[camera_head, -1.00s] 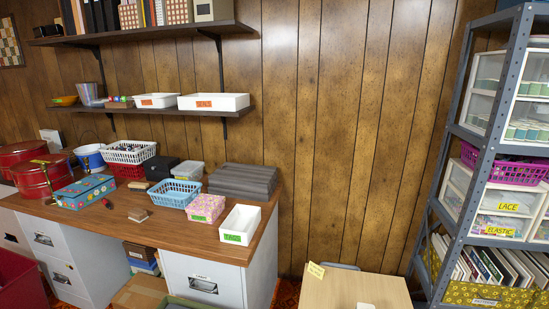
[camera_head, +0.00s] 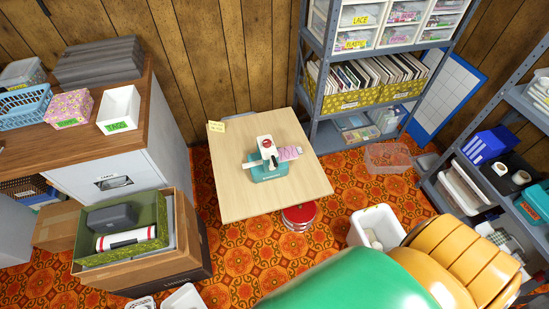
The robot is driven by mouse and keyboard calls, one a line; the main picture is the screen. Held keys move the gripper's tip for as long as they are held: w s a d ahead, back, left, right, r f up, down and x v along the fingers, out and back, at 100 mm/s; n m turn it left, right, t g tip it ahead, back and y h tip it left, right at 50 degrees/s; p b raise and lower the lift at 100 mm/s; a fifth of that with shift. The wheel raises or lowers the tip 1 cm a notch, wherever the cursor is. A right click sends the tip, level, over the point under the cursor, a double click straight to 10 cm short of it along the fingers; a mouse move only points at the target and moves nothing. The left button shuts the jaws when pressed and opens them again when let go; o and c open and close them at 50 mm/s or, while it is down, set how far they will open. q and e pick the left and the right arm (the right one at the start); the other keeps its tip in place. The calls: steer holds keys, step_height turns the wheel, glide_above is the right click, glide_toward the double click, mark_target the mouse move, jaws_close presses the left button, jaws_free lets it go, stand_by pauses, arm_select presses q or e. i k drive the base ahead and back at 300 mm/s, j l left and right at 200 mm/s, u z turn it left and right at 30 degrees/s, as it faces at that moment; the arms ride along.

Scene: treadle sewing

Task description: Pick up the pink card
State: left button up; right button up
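A small pink patterned piece (camera_head: 289,153) lies on the light wooden table (camera_head: 245,200). It is against the right side of a teal and white device (camera_head: 268,160). The piece is too small to tell whether it is a card. A pale yellow card (camera_head: 217,126) sits at the table's far left corner. Neither of my grippers shows in the head view.
A wooden desk (camera_head: 82,135) stands at the left, with an open box (camera_head: 125,235) in front of it. Grey shelving (camera_head: 330,75) stands behind the table. A large green and orange rounded shape (camera_head: 360,280) fills the lower right. Red tins (camera_head: 299,215) stand by the table.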

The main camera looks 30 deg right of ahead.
mark_target(289, 152)
steer(key=z, duration=1.05)
